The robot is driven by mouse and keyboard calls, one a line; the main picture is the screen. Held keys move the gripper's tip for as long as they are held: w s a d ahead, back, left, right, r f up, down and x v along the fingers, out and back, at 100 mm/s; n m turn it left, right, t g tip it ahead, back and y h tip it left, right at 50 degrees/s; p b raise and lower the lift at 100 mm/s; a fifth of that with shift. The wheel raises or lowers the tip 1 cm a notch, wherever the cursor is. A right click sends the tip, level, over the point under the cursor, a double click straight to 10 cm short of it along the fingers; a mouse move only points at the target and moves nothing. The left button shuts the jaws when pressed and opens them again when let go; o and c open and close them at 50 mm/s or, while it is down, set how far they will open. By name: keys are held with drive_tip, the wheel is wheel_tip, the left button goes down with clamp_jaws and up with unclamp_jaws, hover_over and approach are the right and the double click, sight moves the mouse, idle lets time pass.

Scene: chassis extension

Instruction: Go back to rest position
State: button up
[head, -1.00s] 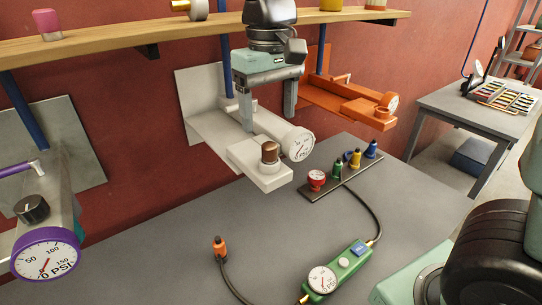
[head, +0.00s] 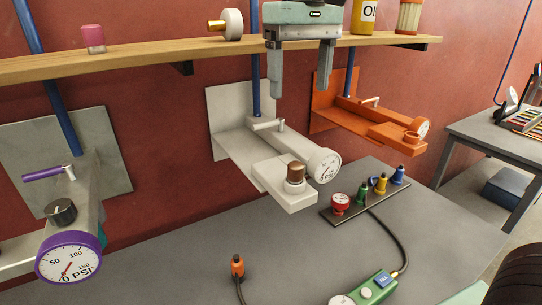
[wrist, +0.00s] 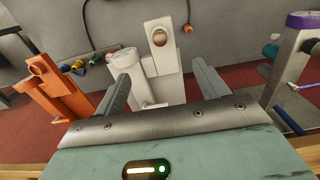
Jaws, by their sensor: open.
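My gripper (head: 302,75) is open and empty in the head view, its two fingers hanging down in front of the wooden shelf. It also shows in the wrist view (wrist: 160,85), with the fingers spread wide. The white gauge fixture (head: 263,150) with a brown knob (head: 296,172) is on the wall below and behind the gripper, apart from it. In the wrist view the white fixture (wrist: 165,65) lies beyond and between the fingers.
The wooden shelf (head: 130,58) holds a pink item, a white gauge and an oil bottle (head: 363,14). An orange fixture (head: 375,122) is right, a purple gauge (head: 68,258) left. A connector rack (head: 368,200) and green inflator (head: 375,290) sit on the grey table (head: 180,255).

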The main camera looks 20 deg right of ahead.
drive_tip(key=s+a+f+n+b, duration=0.1)
drive_tip(key=s+a+f+n, duration=0.1)
drive_tip(key=s+f, duration=0.4)
drive_tip(key=s+a+f+n+b, duration=0.1)
drive_tip(key=s+a+f, duration=0.4)
drive_tip(key=f, duration=0.8)
drive_tip(key=shift+s+n+y, duration=0.3)
drive_tip(key=shift+s+n, duration=0.4)
drive_tip(key=shift+s, duration=0.55)
drive_tip(key=shift+n, duration=0.6)
drive_tip(key=s+f, duration=0.1)
drive_tip(key=s, duration=0.1)
drive_tip(key=s+f, duration=0.1)
drive_tip(key=f, duration=0.1)
drive_tip(key=s+f, duration=0.2)
drive_tip(key=shift+s+d+f+b, duration=0.15)
drive_tip(key=shift+s+d+b, duration=0.15)
drive_tip(key=shift+d+b, duration=0.05)
drive_tip(key=c, duration=0.5)
drive_tip(key=shift+o, duration=0.2)
